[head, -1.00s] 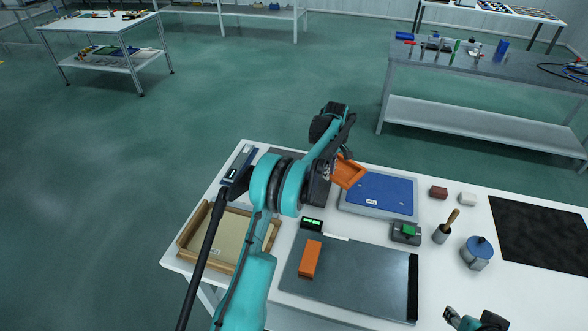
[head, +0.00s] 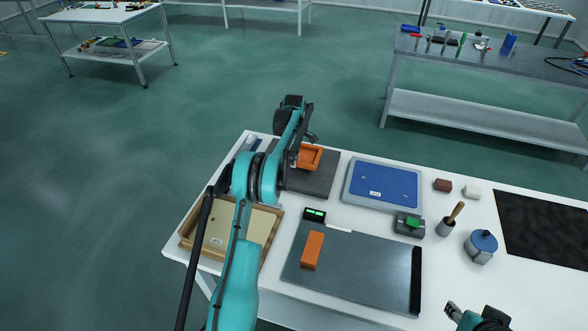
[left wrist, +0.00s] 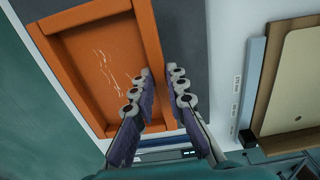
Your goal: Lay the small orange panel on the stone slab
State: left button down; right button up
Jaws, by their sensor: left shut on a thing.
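The small orange panel (head: 310,157), a shallow piece with a raised rim, is over the far part of the dark grey stone slab (head: 318,186). My left gripper (head: 295,160) is shut on the panel's rim. In the left wrist view the panel (left wrist: 95,60) fills the upper left, and the left fingers (left wrist: 157,92) straddle its near rim. The slab (left wrist: 186,35) shows beside and below it. I cannot tell whether the panel touches the slab. My right gripper (head: 470,316) is at the bottom edge, partly cut off; its jaw opening is unclear.
A blue panel (head: 382,184) lies right of the slab. A wooden tray (head: 187,238) with a beige board is at the left. An orange block (head: 312,250) sits on a steel plate (head: 365,265).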

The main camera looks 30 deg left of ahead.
pick_arm(q)
jog(key=shift+f+b, duration=0.55)
jog(key=shift+f, duration=1.5)
jog(key=shift+f, duration=0.1)
jog(key=c, duration=1.5)
grip_release()
jog(key=shift+c, duration=0.2)
